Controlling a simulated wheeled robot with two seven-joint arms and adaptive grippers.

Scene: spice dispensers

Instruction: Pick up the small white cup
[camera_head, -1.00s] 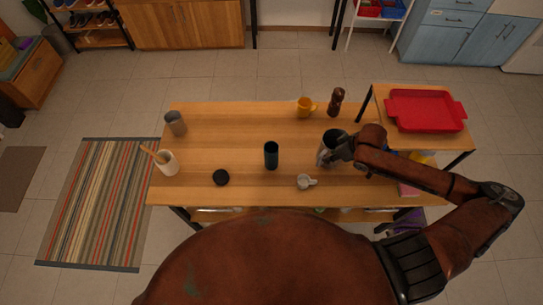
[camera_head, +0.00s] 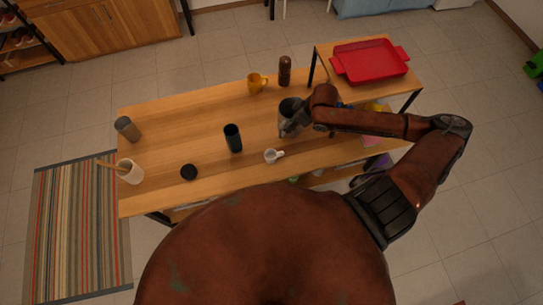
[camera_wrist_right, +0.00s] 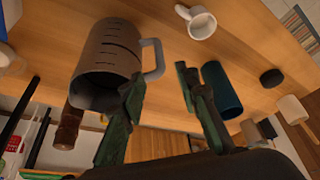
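The small white cup (camera_head: 271,156) stands near the front edge of the table, its handle toward the right. It also shows at the top of the right wrist view (camera_wrist_right: 202,25). My right gripper (camera_head: 291,131) is over the table, behind and to the right of the cup and beside a grey metal pitcher (camera_head: 286,108). In the right wrist view its fingers (camera_wrist_right: 162,78) are spread with nothing between them. One finger overlaps the pitcher (camera_wrist_right: 103,60) near its handle; I cannot tell whether they touch. My left gripper is not in view.
A dark cup (camera_head: 233,139) and black lid (camera_head: 189,172) are left of the white cup. A yellow mug (camera_head: 257,84) and brown grinder (camera_head: 285,70) stand behind. A red tray (camera_head: 370,62) is on the right side table.

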